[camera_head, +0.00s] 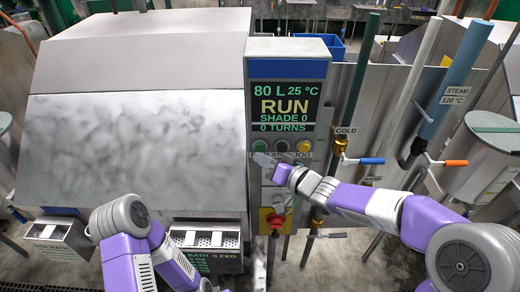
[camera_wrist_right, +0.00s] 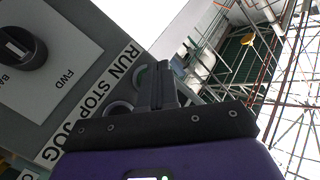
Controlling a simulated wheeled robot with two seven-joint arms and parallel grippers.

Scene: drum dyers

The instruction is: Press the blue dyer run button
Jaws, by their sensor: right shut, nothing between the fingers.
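The dyer's control panel (camera_head: 317,112) is grey with a blue band and stands at centre in the head view. Its display (camera_head: 288,105) reads RUN, 80 L, 25 °C, 0 TURNS. Below it sit the green run button (camera_head: 260,145), a dark stop button (camera_head: 282,146) and a yellow jog button (camera_head: 304,146). My right gripper (camera_head: 262,160) is shut and empty, its tips close to the green button. In the right wrist view, the fingers (camera_wrist_right: 157,75) partly hide the green button (camera_wrist_right: 139,76) near the RUN label (camera_wrist_right: 122,60). Contact cannot be told. My left gripper is out of view.
A large grey drum housing (camera_head: 130,140) fills the left. A red knob on a yellow plate (camera_head: 276,220) is below my right gripper. Pipes and valves with blue (camera_head: 371,161) and orange handles (camera_head: 456,163) stand right of the panel. A black selector knob (camera_wrist_right: 20,48) shows in the wrist view.

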